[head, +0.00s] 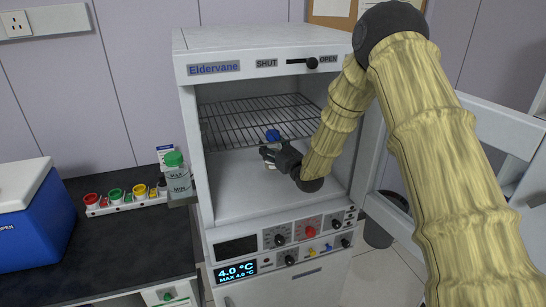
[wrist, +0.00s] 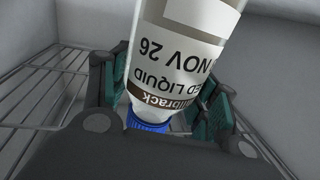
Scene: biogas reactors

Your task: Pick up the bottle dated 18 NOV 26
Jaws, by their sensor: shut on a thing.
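A clear bottle with a blue cap (head: 272,135) is inside the open white Eldervane cabinet (head: 193,150), mostly hidden behind my gripper (head: 270,158). In the wrist view the bottle (wrist: 182,50) appears upside down, with its blue cap (wrist: 147,125) low in the picture. Its white label reads "NOV 26", "ED LIQUID" and "brack"; the day number is not clearly readable. My gripper (wrist: 163,85) is shut on the bottle, with teal-padded fingers on both sides of it. Whether its base touches the cabinet floor cannot be told.
A wire shelf (head: 255,117) spans the cabinet close to the cap. The door (head: 375,150) stands open at right. The cabinet floor (head: 250,200) has free room in front.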

